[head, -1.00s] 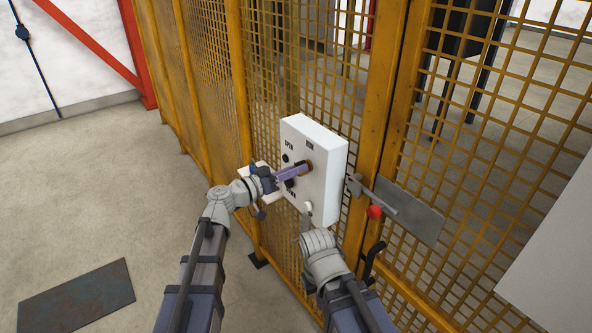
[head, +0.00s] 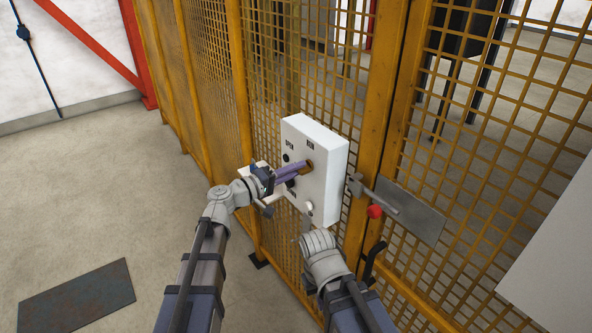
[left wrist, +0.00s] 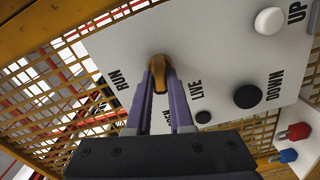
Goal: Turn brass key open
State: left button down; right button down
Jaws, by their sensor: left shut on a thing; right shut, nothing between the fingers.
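The brass key (head: 308,166) sits in the front of the white control box (head: 326,190) on the fence. It also shows in the left wrist view (left wrist: 158,70), close to the RUN label. My left gripper (head: 303,168) has its purple fingers shut on the key; they hide part of it and part of a label below. In the left wrist view the LIVE label lies to the right of the fingers. My right gripper (head: 306,216) is shut and empty, close to the white button (head: 309,207) low on the box; I cannot tell if they touch.
A black button (left wrist: 247,96) by DOWN and a white button (left wrist: 270,20) by UP are on the panel. Red and blue padlocks (left wrist: 299,131) hang nearby. The floor at left is open around a dark plate (head: 77,295).

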pick_arm(q)
jog(key=shift+n, duration=1.6)
jog(key=shift+f, duration=0.1)
jog(key=c, duration=0.8)
grip_release()
jog(key=v, duration=0.8)
jog(key=shift+d, duration=0.1)
